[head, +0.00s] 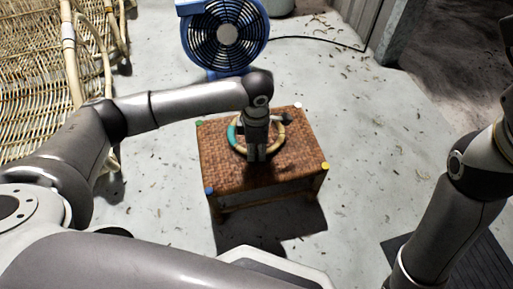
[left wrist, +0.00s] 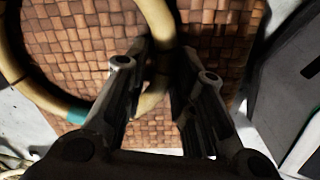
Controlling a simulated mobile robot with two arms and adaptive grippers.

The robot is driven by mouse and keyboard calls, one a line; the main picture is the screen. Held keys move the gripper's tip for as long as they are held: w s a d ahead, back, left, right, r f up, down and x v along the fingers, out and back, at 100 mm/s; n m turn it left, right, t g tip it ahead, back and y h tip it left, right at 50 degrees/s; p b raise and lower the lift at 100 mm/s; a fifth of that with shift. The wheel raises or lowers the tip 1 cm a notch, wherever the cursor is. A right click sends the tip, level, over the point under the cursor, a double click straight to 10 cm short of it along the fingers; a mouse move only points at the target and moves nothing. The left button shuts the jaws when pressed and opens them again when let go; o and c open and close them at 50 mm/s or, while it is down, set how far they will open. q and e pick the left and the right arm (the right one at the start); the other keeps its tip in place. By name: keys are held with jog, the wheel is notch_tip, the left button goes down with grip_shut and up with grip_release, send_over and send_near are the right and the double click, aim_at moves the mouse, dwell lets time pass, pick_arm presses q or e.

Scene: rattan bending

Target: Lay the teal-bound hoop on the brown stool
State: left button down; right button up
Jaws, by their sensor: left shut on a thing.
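The brown stool (head: 300,168) stands in the middle of the head view, with a woven top and coloured corner caps. The hoop (head: 238,146) is pale cane with a teal binding on its left side. It appears flat over the stool's top, within its edges; I cannot tell whether it touches the weave. My left gripper (head: 257,156) points down over the stool and is shut on the hoop's rim. In the left wrist view the hoop (left wrist: 30,85) passes between the fingers (left wrist: 165,68), above the woven top (left wrist: 225,30). My right gripper is out of view.
A blue fan (head: 226,32) stands behind the stool, its dark cable running right across the floor. A rattan piece of furniture (head: 30,90) is at the left. A dark ribbed mat (head: 480,265) lies at lower right. The floor right of the stool is mostly clear.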

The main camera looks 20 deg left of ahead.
pick_arm(q)
jog(key=c, duration=1.2)
grip_release()
